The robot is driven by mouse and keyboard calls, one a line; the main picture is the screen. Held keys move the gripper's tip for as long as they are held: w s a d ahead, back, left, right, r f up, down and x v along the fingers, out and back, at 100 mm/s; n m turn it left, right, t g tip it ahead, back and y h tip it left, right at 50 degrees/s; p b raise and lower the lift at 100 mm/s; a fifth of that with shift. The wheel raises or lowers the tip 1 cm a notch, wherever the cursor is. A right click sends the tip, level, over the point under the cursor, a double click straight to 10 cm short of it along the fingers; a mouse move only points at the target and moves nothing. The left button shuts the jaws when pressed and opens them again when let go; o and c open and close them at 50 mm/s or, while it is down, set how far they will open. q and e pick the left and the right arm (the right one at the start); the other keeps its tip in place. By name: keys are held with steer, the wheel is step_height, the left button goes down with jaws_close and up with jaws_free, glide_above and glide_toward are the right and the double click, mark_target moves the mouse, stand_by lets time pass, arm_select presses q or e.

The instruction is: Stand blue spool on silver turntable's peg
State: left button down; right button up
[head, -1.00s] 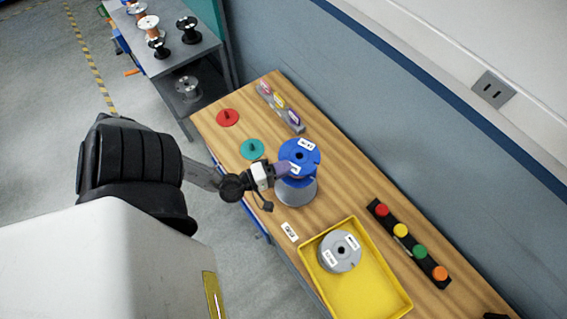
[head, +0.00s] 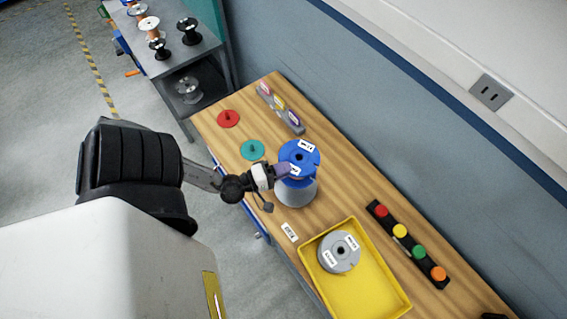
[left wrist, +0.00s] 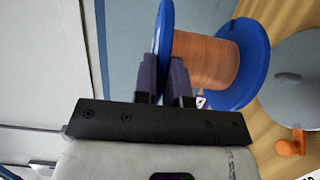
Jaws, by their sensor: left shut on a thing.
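The blue spool (head: 312,157), wound with copper-coloured wire (left wrist: 208,62), is held upright above the silver turntable (head: 296,194). My left gripper (head: 284,171) comes in from the left. In the left wrist view its purple fingers (left wrist: 165,75) are shut on the rim of the spool's upper flange. In that view the spool's lower flange (left wrist: 252,62) partly covers the silver turntable (left wrist: 300,100). A small grey peg shows on the turntable, clear of the spool, so the two look apart. My right gripper is not in view.
A yellow tray (head: 392,305) holding a grey spool (head: 340,252) stands nearer on the wooden bench. Red (head: 228,118) and teal (head: 252,149) turntables with pegs lie farther off. A strip of coloured buttons (head: 409,243) is on the right, near the wall.

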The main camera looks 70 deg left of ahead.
mark_target(284, 181)
arm_select(q)
steer(key=shift+f+b, duration=0.3)
steer(key=shift+f, duration=0.05)
stand_by(0.3)
steer(key=shift+f+b, duration=0.6)
steer(key=shift+f, duration=0.5)
stand_by(0.5)
steer(key=shift+f, duration=0.25)
stand_by(0.3)
steer(key=shift+f+b, duration=0.75)
steer(key=shift+f, duration=0.5)
stand_by(0.5)
steer(key=shift+f, duration=0.3)
